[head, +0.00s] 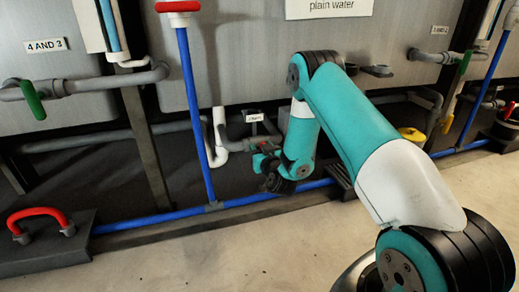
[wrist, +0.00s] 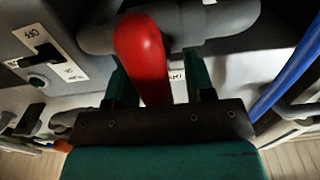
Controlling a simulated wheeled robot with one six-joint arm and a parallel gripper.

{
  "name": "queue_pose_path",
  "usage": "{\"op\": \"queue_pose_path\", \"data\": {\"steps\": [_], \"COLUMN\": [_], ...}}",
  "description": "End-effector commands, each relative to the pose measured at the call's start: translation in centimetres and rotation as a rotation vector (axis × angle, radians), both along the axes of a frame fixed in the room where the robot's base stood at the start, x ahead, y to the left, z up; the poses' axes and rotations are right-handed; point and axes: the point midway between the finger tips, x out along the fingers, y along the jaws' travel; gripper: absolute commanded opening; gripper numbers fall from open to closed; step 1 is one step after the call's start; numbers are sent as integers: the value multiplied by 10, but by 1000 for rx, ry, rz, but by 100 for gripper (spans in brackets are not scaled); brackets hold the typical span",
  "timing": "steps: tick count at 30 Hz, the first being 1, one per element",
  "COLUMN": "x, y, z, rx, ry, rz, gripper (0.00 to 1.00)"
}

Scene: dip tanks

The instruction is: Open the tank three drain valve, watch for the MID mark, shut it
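The tank (head: 250,50) between the "4 AND 3" and "3 AND 2" labels carries a "plain water" sign (head: 329,6). A grey drain pipe with a small white tag (head: 254,117) runs under it. My gripper (head: 262,165) is low in front of that pipe in the head view, where the handle is mostly hidden. In the wrist view a red lever handle (wrist: 143,55) on a grey pipe (wrist: 215,22) stands between the two teal fingers of my gripper (wrist: 158,80). The fingers are apart, with a gap beside the handle on the right. The tag's wording is too small to read.
Green-handled valves (head: 33,100) sit on the cross pipes. A blue upright pipe (head: 195,105) with a red top stands left of my gripper. A red-handled fitting (head: 38,213) is at lower left. An OFF-marked switch (wrist: 35,60) shows in the wrist view. The front floor is clear.

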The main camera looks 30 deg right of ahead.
Motion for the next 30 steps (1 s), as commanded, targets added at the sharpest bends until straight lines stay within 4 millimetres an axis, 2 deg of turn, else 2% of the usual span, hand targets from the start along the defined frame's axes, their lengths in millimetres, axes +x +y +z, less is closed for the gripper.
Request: {"op": "queue_pose_path", "data": {"steps": [1,6,19,30], "x": [0,0,0,1], "y": [-1,-1,1,7], "z": [0,0,5,6], "rx": [-1,-1,-62,-333], "ry": [0,0,18,100], "rz": [-1,-2,-1,2], "gripper": [40,1,0,0]}}
